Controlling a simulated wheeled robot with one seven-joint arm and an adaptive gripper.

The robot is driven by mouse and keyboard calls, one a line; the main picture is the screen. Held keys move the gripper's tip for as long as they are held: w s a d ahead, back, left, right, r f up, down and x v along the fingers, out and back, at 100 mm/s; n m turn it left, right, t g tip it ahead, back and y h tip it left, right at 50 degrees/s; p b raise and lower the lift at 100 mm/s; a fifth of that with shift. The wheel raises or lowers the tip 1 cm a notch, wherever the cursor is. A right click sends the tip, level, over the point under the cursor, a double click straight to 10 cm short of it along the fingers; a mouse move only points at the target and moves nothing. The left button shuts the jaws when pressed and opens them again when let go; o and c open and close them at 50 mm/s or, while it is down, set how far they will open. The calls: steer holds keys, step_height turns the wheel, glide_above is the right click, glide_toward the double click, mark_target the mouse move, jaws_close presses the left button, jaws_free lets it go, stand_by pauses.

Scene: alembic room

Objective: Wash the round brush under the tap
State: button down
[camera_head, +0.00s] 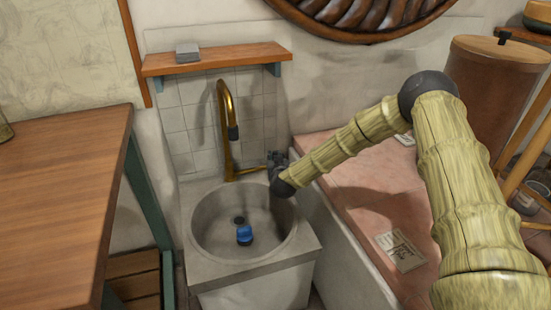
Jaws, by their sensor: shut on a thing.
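A brass tap (224,110) with a dark spout end stands at the back of the round grey sink (205,238). I see no stream of water below its spout. A small blue object (244,235), which looks like the round brush, lies in the basin near the dark drain. Its bristles are too small to make out. The tap's brass lever (250,170) points right from the tap's base. My dark gripper (274,165) is at the lever's outer end, above the sink's back right rim, and seems shut on it. The fingertips are small and hard to see.
A wooden table (60,190) stands to the left. A wooden shelf (216,59) with a grey block (187,53) hangs above the tap. A pink-topped counter (365,195) with paper cards lies right of the sink, under my arm. The front basin is clear.

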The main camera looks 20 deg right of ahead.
steer(key=c, duration=1.3)
jaws_free()
steer(key=shift+s, duration=0.1)
steer(key=v, duration=1.1)
steer(key=shift+s, duration=0.4)
